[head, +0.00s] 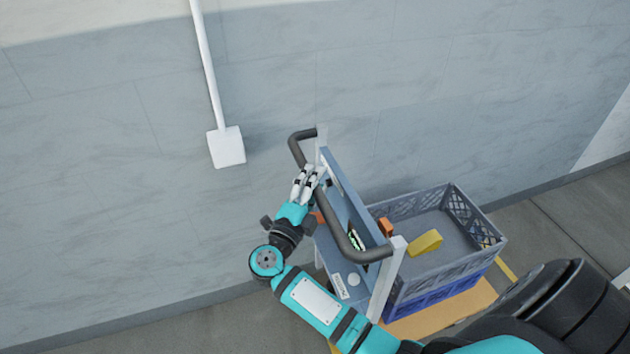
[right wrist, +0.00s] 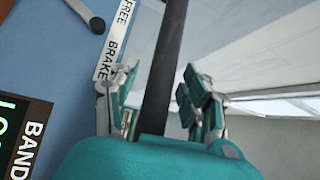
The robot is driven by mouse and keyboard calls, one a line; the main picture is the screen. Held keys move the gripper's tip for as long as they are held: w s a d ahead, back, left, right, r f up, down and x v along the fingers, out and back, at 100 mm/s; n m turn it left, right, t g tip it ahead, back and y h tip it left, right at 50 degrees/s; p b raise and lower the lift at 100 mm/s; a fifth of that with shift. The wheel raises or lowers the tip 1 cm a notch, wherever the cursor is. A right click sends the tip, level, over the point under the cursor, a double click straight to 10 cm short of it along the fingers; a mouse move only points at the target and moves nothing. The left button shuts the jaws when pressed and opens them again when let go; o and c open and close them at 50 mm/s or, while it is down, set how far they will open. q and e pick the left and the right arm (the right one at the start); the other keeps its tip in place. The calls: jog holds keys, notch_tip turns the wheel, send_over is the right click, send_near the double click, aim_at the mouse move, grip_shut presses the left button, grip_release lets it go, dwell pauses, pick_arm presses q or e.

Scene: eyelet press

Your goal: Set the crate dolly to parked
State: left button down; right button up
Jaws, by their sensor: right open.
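The crate dolly stands by the wall, with a blue panel (head: 338,262) and a dark push handle (head: 338,222). My right gripper (head: 309,172) is open at the handle. In the right wrist view, the dark bar (right wrist: 165,60) runs between the spread fingers of my right gripper (right wrist: 160,92), and contact is not clear. To the left of the bar, a white label (right wrist: 113,45) reads FREE and BRAKE. A pale lever (right wrist: 80,10) with a dark knob (right wrist: 97,25) points at the label, nearer FREE. My left gripper is out of view.
A grey crate (head: 475,250) sits above a blue crate (head: 440,297) on the dolly. A yellow item (head: 425,242) lies in the grey crate. A dark sign (right wrist: 22,135) is partly visible on the panel.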

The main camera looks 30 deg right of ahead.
grip_shut()
jog(key=shift+d+f, duration=0.1)
jog(key=shift+d, duration=0.05)
